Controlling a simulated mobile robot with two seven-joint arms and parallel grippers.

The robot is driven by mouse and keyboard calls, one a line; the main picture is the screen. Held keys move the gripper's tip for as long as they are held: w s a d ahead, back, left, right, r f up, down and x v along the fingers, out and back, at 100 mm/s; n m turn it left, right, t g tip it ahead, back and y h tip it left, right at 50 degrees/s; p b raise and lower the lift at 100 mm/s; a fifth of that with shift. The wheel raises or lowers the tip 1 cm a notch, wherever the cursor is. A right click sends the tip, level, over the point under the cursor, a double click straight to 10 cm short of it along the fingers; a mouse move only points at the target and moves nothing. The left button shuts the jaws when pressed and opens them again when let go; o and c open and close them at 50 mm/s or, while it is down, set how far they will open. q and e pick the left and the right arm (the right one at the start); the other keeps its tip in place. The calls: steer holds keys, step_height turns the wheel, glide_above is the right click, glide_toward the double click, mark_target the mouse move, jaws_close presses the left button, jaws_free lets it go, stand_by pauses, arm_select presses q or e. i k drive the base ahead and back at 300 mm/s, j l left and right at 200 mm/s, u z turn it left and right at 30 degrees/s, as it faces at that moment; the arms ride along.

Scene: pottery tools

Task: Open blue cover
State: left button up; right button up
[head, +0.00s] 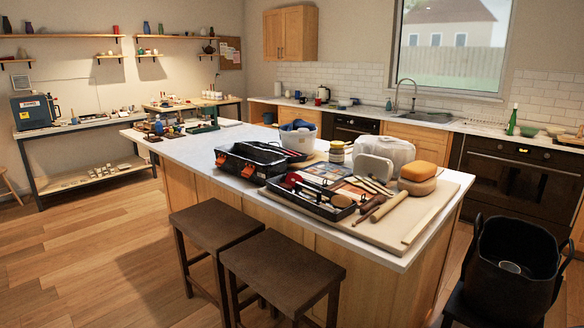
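No part is clearly a blue cover, so I cannot tell which thing it is. A dark blue boxy machine (34,111) with a red and white label stands on the bench at the far left. It looks closed, but it is small in view. A white tub (298,139) with something blue (297,125) at its top stands at the far side of the island; whether the blue part is a lid or contents is unclear. Neither of my grippers is in view.
The island (345,228) holds an open black toolbox (243,163), a tool tray (312,203), a board with clay and rolling tools, and jars. Two dark stools (284,262) stand before it. A black bucket (515,260) is at right. Wooden floor (95,265) is clear at left.

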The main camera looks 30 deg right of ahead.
mark_target(324, 174)
steer(key=i+z, duration=0.4)
steer(key=i+j+z, duration=0.2)
steer(key=z, duration=0.2)
steer(key=i+j+z, duration=0.5)
steer(key=z, duration=0.3)
steer(key=i+j+z, duration=0.15)
steer(key=z, duration=0.3)
steer(key=j+z, duration=0.25)
steer(key=z, duration=0.2)
steer(key=i, duration=0.05)
